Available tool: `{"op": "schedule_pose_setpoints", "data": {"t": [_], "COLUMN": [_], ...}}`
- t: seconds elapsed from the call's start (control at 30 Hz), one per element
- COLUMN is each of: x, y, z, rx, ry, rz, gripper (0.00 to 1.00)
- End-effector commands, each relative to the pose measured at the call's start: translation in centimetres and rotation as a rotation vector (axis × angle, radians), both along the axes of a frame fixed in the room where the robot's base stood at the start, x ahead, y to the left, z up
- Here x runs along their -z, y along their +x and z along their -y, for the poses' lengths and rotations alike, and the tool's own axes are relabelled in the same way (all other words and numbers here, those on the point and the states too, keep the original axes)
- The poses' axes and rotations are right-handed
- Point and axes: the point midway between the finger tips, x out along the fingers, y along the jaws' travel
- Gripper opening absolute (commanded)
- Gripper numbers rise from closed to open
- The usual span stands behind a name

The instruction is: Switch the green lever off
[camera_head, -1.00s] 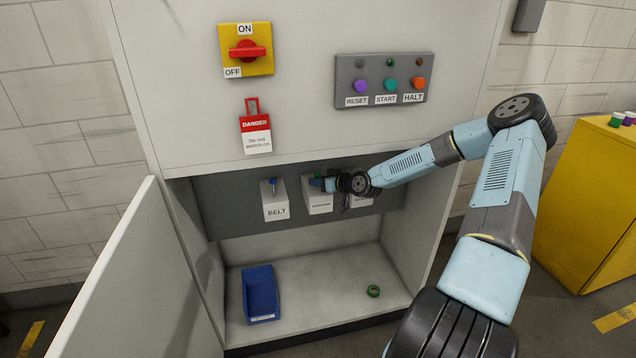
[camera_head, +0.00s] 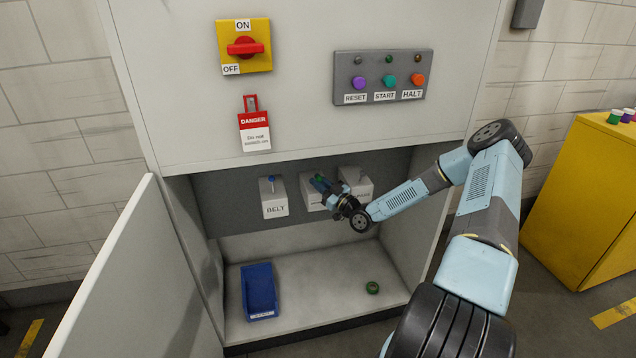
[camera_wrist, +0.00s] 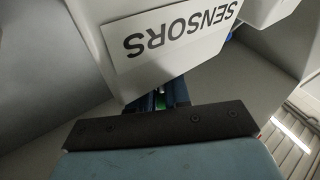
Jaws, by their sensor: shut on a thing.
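The middle switch box (camera_head: 308,192) is in the cabinet recess, with its label partly hidden by my arm in the head view. In the wrist view, the box (camera_wrist: 120,20) fills the top and its label reads SENSORS upside down. My gripper (camera_head: 322,183) is at this box, reaching up from the lower right. In the wrist view, my gripper (camera_wrist: 166,95) is shut on the green lever (camera_wrist: 163,99), of which only a small green part shows between the fingers. The lever's exact angle is hidden.
The BELT box (camera_head: 274,204) with a blue lever is left of it, and another box (camera_head: 358,182) is close on the right. A blue bin (camera_head: 259,290) and a green ring (camera_head: 372,288) are on the cabinet floor. The open door (camera_head: 140,285) stands left.

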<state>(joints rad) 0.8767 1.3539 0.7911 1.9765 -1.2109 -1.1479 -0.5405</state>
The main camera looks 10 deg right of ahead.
Motion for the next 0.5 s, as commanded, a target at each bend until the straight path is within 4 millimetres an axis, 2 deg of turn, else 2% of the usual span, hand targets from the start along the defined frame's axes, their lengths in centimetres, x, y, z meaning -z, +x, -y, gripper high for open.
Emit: {"op": "schedule_pose_setpoints", "data": {"t": [0.5], "x": [-0.11], "y": [-0.34], "z": [0.03], "rx": [0.000], "ry": [0.002], "rz": [0.093], "gripper": [0.00]}}
